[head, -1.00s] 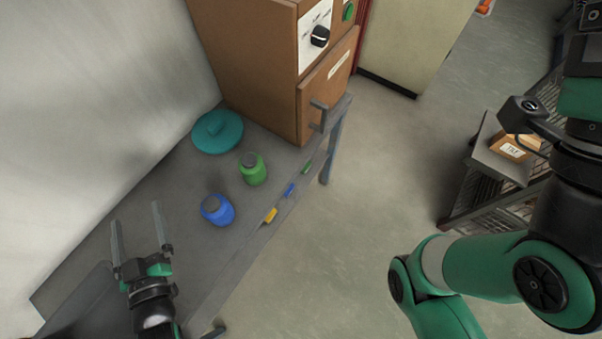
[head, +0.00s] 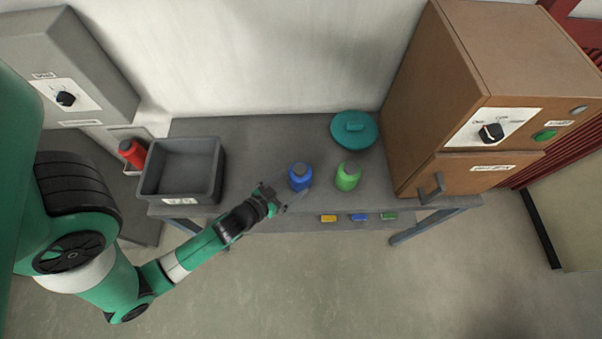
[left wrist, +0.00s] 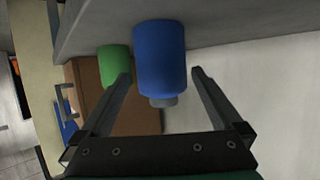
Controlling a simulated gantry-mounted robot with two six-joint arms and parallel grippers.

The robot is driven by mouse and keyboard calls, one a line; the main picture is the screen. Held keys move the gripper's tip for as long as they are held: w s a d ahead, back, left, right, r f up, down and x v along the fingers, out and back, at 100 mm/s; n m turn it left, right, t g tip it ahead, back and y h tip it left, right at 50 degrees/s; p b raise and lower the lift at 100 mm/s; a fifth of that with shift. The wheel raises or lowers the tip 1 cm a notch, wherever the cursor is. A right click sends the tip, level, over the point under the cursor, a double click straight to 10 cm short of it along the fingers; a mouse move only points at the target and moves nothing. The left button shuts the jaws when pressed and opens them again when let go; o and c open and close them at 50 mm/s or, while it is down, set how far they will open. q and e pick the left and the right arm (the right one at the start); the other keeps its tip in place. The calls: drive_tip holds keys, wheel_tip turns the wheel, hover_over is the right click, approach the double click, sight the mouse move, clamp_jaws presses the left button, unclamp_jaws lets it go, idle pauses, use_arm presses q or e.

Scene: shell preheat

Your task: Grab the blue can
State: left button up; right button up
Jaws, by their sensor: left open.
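The blue can (head: 300,177), with a grey cap, stands upright on the grey table (head: 265,155), left of a green can (head: 347,176). My left gripper (head: 282,197) is at the table's front edge, just to the lower left of the blue can. In the left wrist view the blue can (left wrist: 160,58) appears between the two open fingers, with its cap toward the gripper (left wrist: 160,100). I cannot tell whether the fingers touch it. The green can (left wrist: 114,63) is beside it there. My right gripper is not in view.
A brown oven cabinet (head: 430,120) is at the right. A grey bin (head: 212,172) and a red can (head: 131,152) are at the left.

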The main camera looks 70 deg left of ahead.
use_arm(q)
drive_tip(key=x, duration=0.5)
drive_tip(key=shift+a+f, duration=0.15)
drive_tip(key=shift+f, duration=0.1)
drive_tip(key=c, duration=1.5)
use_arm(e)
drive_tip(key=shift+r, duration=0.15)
use_arm(q)
drive_tip(key=shift+r+p, duration=0.15)
drive_tip(key=shift+p, duration=0.15)
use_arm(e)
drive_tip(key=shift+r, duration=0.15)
